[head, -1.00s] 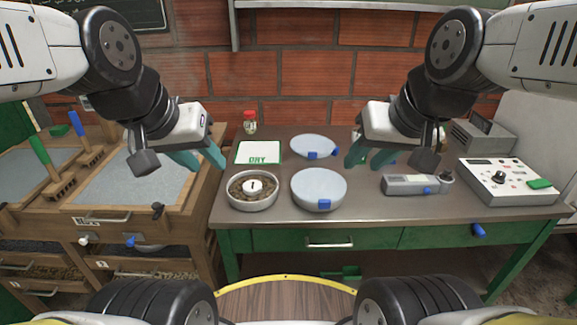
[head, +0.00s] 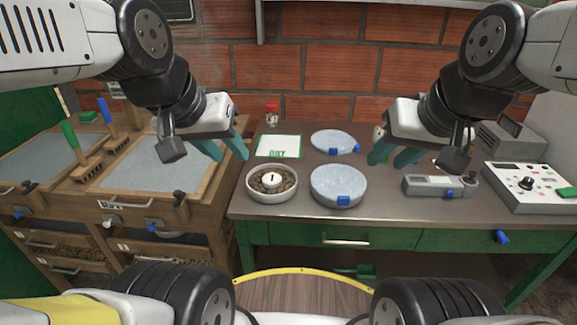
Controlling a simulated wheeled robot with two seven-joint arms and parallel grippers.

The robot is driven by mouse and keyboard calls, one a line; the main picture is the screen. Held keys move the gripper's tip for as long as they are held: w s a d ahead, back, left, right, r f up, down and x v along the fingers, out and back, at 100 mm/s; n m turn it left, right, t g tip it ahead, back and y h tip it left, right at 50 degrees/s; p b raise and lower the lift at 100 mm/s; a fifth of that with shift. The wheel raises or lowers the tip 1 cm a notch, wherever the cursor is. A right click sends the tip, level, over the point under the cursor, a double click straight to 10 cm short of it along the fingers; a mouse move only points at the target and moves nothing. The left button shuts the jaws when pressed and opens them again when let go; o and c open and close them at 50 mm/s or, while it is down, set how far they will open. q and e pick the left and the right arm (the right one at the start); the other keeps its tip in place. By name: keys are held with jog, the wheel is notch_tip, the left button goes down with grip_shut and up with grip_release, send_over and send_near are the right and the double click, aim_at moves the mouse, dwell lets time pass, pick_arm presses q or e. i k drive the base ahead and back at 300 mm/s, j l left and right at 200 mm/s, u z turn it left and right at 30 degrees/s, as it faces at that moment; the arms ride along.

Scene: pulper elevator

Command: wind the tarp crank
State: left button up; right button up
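I cannot make out a tarp or a crank for one in the head view. My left gripper (head: 222,148) is empty, its two teal fingers apart, above the right side of the wooden bins. My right gripper (head: 392,157) is empty with its fingers apart, above the right part of the metal-topped bench (head: 400,212). Neither gripper touches anything that I can see. Small handles show on the bin fronts: a black one (head: 179,197), a white knob (head: 107,221) and a blue lever (head: 152,228). A blue handle (head: 502,237) sits on the bench's green front.
The bench holds a bowl of brown beans (head: 258,194), two pale round lids (head: 338,182), a green-edged card (head: 278,148), a grey handheld device (head: 430,186) and a control box (head: 530,184). Wooden bins (head: 130,205) stand at left. A brick wall (head: 310,70) closes the back.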

aim_at(500, 238)
jog(key=z, duration=1.75)
